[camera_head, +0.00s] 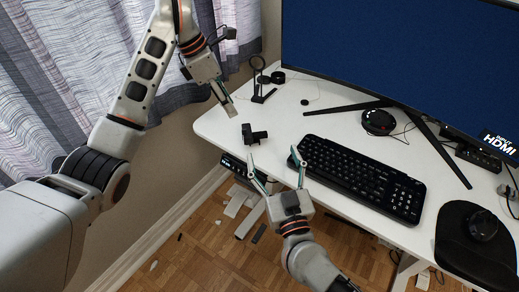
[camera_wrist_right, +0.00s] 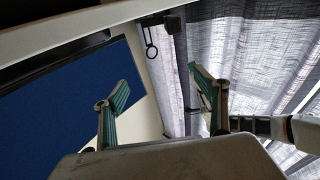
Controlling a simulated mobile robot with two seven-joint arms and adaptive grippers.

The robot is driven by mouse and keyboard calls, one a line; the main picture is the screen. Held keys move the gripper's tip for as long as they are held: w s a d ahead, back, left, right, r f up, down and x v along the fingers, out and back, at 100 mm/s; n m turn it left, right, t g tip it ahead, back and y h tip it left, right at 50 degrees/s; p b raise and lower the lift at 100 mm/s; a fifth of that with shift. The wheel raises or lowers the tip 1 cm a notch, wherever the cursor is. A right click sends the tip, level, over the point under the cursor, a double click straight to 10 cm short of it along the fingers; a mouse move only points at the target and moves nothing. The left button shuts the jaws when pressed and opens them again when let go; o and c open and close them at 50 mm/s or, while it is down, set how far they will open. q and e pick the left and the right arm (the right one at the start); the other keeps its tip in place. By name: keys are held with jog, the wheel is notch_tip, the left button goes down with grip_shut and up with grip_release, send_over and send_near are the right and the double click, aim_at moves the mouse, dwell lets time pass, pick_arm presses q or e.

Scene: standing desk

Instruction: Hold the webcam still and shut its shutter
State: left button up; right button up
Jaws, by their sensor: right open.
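The webcam (camera_head: 254,134) is a small black object at the left front edge of the white desk. My left gripper (camera_head: 230,108) is above and to the left of it, pointing down toward it, with a visible gap. Its finger opening is seen nearly edge-on and cannot be judged. My right gripper (camera_head: 272,152) is in front of the desk edge, fingers spread and empty, its left fingertip just below the webcam in the picture. Its spread green-padded fingers also show in the right wrist view (camera_wrist_right: 160,88). The webcam's shutter is too small to make out.
A black keyboard (camera_head: 362,176) lies right of the right gripper. A black ring stand (camera_head: 258,75) stands behind the webcam. The monitor (camera_head: 400,50) and its legs fill the back. A mouse (camera_head: 483,224) is at far right. The desk between webcam and monitor is mostly clear.

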aim_at(256, 137)
jog(key=w+a+f+g, duration=0.1)
jog(key=w, duration=0.1)
jog(key=w+a+f+g+h, duration=0.1)
jog(key=w, duration=0.1)
jog(key=w+a+f+m, duration=0.1)
jog(key=w, duration=0.1)
jog(key=shift+w+f+g+h, duration=0.15)
jog(key=shift+w+g+h, duration=0.15)
jog(key=shift+g+h, duration=0.1)
jog(key=shift+w+a+f+g, duration=0.2)
jog(key=shift+w+f+g, duration=0.1)
jog(key=shift+f, duration=0.25)
jog(key=shift+x, duration=3.85)
